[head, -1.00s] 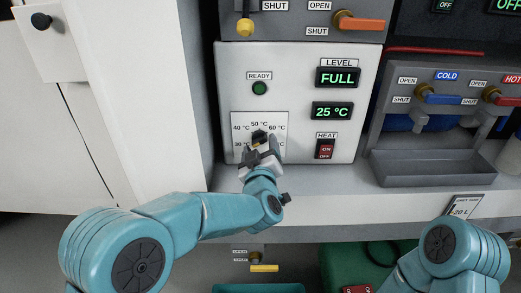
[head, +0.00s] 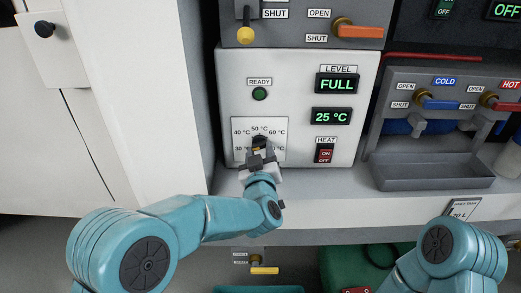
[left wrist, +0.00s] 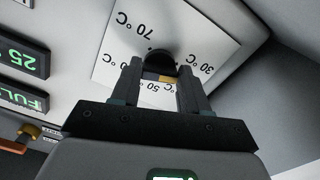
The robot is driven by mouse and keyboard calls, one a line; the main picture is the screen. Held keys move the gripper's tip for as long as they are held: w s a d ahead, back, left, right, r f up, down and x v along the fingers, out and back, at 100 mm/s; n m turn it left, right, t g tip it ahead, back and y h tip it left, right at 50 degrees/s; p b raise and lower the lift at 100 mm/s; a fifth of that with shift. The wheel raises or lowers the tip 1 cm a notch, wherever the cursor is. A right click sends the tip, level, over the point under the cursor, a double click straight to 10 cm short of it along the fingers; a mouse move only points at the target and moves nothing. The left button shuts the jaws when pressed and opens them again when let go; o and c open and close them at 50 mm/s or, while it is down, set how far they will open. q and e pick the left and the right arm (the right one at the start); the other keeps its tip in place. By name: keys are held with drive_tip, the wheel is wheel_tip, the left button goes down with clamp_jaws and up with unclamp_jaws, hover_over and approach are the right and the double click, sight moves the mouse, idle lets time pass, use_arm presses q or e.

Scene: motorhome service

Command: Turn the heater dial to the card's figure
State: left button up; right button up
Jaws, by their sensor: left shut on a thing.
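The heater dial (left wrist: 161,63) is a dark knob with a yellow mark, on a white scale plate (head: 278,126) with temperatures including 30, 40, 50, 60 and 70 °C. My left gripper (left wrist: 160,80) is shut on the dial, one finger on each side; in the head view the gripper (head: 259,151) covers much of it. In the left wrist view the yellow mark lies on the 50 °C side, but its exact reading is partly hidden. The heater panel (head: 231,77) shows FULL and 25 °C. My right gripper is out of view.
A HEAT switch (head: 325,153) is right of the dial, and a green READY lamp (head: 260,94) is above it. A grey trough (head: 433,170) sits below the cold and hot taps. A card (head: 462,208) ending in "0 L" is on the ledge front.

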use_arm(q)
drive_tip(key=m+p, duration=0.1)
drive_tip(key=m, duration=0.1)
drive_tip(key=m+p, duration=0.2)
drive_tip(key=m, duration=0.1)
drive_tip(key=shift+a+r+m, duration=0.15)
drive_tip(key=shift+r+m, duration=0.05)
drive_tip(key=shift+m, duration=0.1)
drive_tip(key=m+p, duration=0.3)
drive_tip(key=m, duration=0.2)
drive_tip(key=shift+a, duration=0.1)
drive_tip(key=m+p, duration=0.3)
drive_tip(key=m, duration=0.2)
drive_tip(key=shift+r+m, duration=0.1)
drive_tip(key=shift+m, duration=0.3)
drive_tip(key=m+p, duration=0.2)
drive_tip(key=m, duration=0.3)
drive_tip(key=shift+a, duration=0.1)
drive_tip(key=shift+m, duration=0.3)
drive_tip(key=o, duration=1.1)
drive_tip(key=shift+w, duration=0.1)
drive_tip(key=shift+c, duration=0.2)
